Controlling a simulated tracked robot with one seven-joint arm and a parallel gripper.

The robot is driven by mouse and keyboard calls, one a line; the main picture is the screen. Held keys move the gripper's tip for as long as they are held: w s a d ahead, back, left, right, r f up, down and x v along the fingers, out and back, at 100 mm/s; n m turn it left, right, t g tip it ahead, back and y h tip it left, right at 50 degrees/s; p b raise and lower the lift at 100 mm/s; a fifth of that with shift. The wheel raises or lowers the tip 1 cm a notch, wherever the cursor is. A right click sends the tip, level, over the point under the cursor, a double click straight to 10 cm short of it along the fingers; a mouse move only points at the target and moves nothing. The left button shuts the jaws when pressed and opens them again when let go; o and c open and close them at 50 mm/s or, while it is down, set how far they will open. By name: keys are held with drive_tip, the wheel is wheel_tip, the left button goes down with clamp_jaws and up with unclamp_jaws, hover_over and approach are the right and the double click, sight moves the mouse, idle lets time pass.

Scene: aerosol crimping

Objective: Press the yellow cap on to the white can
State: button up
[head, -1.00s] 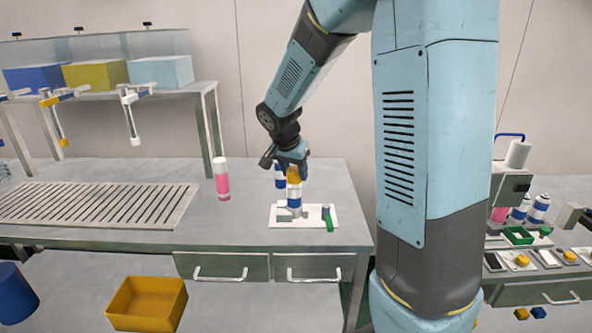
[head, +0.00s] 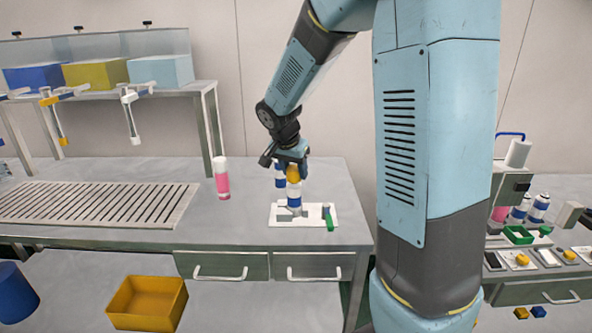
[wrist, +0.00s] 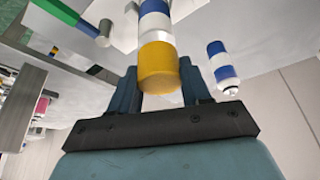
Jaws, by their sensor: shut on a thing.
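A white can with blue bands (head: 294,196) stands upright in a holder on a white plate (head: 324,221) on the bench. The yellow cap (head: 294,173) sits in line at its top and appears to touch it. In the wrist view the cap (wrist: 158,70) shows between my two fingers, with the banded can (wrist: 155,22) directly beyond it. My gripper (head: 292,166) points down over the can and is shut on the cap. Whether the cap is fully seated cannot be told.
A second blue-and-white can (head: 280,176) stands close behind; it also shows in the wrist view (wrist: 222,68). A green-handled tool (head: 328,218) is on the plate's right. A pink can (head: 221,178) stands left, beside a slatted grate (head: 95,205). Bench between them is clear.

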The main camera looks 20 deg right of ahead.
sight(294, 167)
idle(0.4)
drive_tip(key=o, duration=1.5)
drive_tip(key=shift+r, duration=3.5)
clamp_jaws()
